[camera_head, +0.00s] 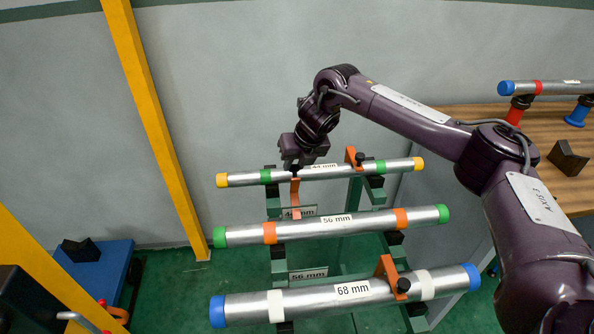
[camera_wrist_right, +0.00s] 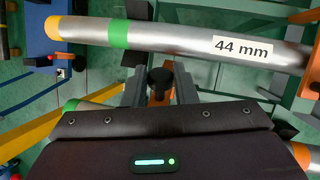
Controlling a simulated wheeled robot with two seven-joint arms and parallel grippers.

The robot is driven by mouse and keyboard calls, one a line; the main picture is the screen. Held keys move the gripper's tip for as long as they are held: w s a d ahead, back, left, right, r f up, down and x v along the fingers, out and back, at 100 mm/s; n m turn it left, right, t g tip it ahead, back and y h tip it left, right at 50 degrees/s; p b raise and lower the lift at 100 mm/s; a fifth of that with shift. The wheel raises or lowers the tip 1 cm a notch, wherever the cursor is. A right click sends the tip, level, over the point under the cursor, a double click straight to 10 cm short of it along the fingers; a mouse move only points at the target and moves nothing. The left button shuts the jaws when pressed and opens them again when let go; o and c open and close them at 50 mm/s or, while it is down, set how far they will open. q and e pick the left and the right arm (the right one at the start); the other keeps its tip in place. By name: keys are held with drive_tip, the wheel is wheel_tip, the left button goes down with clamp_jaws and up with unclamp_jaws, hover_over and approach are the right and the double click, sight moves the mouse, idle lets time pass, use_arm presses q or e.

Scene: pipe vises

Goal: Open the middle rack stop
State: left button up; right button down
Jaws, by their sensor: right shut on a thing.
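The green rack holds three pipes: 44 mm (camera_head: 245,179) at the back, 56 mm (camera_head: 335,226) in the middle and 68 mm (camera_head: 310,303) in front. My right gripper (camera_head: 294,171) reaches down just by the 44 mm pipe. An orange upright piece (camera_head: 295,193), apparently the middle rack stop, stands below it and ends at the 56 mm pipe. My left gripper is not in view.
A wooden table (camera_head: 470,116) on the right bears a pipe (camera_head: 552,88) on red and blue supports. A yellow post (camera_head: 150,110) and a blue platform (camera_head: 105,268) stand on the left. Green floor (camera_head: 175,290) shows between platform and rack.

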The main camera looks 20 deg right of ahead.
drive_tip(key=shift+w+d+f, duration=0.15)
drive_tip(key=shift+w, duration=0.35)
drive_tip(key=shift+w+d+f, duration=0.2)
drive_tip(key=shift+w, duration=0.25)
drive_tip(key=shift+w+d+f, duration=0.15)
drive_tip(key=shift+w, duration=0.35)
drive_tip(key=c, duration=1.2)
unclamp_jaws()
drive_tip(key=shift+f, duration=0.1)
drive_tip(key=b+v, duration=0.1)
drive_tip(key=v, duration=0.6)
drive_tip(key=shift+s+r+b, duration=0.2)
drive_tip(key=shift+r+b, duration=0.1)
drive_tip(key=shift+r, duration=0.05)
